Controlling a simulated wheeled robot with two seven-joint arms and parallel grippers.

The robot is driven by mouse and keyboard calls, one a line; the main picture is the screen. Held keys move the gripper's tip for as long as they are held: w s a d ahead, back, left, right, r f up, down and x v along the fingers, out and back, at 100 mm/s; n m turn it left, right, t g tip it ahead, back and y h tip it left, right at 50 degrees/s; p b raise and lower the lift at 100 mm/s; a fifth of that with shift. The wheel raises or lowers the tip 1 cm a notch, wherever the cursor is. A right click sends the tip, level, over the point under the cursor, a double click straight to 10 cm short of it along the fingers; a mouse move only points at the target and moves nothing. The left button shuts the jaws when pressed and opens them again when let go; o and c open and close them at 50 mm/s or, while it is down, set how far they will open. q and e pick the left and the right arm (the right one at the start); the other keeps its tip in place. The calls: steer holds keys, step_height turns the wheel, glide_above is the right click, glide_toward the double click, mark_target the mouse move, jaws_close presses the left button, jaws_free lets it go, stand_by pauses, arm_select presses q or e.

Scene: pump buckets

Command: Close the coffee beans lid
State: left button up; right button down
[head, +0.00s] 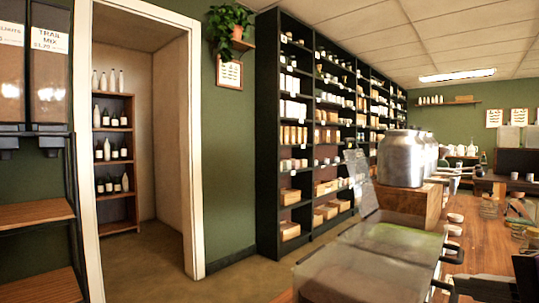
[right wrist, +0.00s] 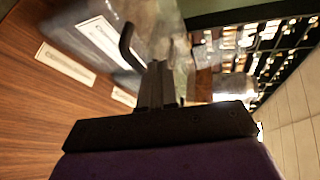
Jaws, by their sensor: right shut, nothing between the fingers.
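Two clear greyish bin lids lie in a row at the bottom centre of the head view, a near lid (head: 350,278) and a farther lid (head: 395,239), with dark handles on their right. Behind them a clear panel (head: 360,178) stands up; it looks like a raised lid. I cannot read which bin holds coffee beans. My right gripper (head: 462,288) is at the lower right, beside the near lid's handle. In the right wrist view its fingers (right wrist: 155,75) are shut and empty, close to a black curved handle (right wrist: 129,42); contact is unclear. My left gripper is out of view.
A wooden counter front with white labels (right wrist: 66,64) fills the left of the right wrist view. Metal canisters (head: 402,158) stand on a wooden box behind the lids. Dark shelves (head: 268,130) line the back. Open floor (head: 225,279) lies left of the bins.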

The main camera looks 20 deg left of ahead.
steer(key=shift+f+b, duration=0.5)
steer(key=shift+f, duration=0.45)
steer(key=shift+s+f, duration=0.1)
steer(key=shift+f, duration=0.05)
